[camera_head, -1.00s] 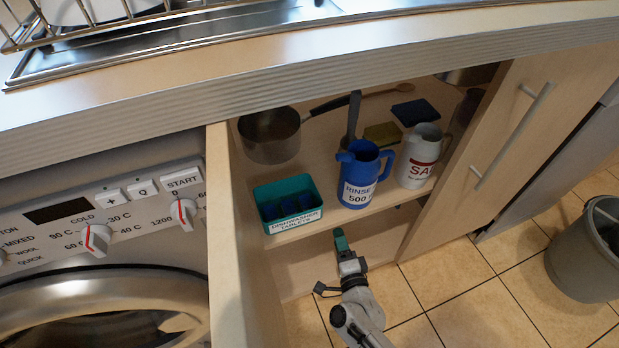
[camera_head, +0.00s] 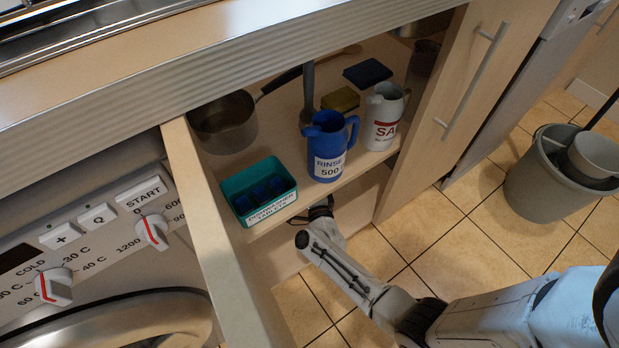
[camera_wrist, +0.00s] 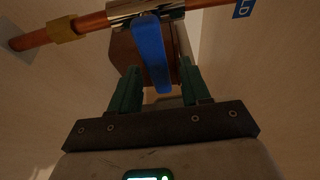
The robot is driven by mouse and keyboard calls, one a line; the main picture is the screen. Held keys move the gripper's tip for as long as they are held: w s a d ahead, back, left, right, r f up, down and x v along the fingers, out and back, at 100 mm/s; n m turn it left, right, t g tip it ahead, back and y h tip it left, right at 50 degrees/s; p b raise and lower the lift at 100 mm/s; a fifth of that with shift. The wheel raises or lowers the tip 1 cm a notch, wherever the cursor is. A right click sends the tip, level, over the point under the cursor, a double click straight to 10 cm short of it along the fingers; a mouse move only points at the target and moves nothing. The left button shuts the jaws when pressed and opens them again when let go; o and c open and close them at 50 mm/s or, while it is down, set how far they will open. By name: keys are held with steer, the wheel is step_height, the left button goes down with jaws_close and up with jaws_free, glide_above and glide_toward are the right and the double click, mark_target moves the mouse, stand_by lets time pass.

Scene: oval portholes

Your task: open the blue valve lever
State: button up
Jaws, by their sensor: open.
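The blue valve lever (camera_wrist: 152,55) hangs down from a shiny metal valve body (camera_wrist: 140,12) on a copper pipe (camera_wrist: 92,24) in the wrist view. My gripper (camera_wrist: 157,75) has two green fingers, open, pointing at the lever. The lever's lower end shows between the fingers, with gaps on both sides; I cannot tell whether it lies at their depth. In the head view my arm (camera_head: 345,270) reaches into the lower cupboard, and the shelf hides the fingers and the lever.
The shelf above my arm holds a blue rinse jug (camera_head: 326,150), a white jug (camera_head: 384,112), a teal tablet box (camera_head: 258,192) and a saucepan (camera_head: 225,125). An open door (camera_head: 215,220) stands left. A brown block (camera_wrist: 128,55) sits behind the lever. A grey bin (camera_head: 545,185) stands right.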

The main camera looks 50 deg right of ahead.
steer(key=shift+w+d, duration=0.4)
steer(key=shift+w, duration=0.05)
steer(key=shift+c, duration=0.5)
jaws_close()
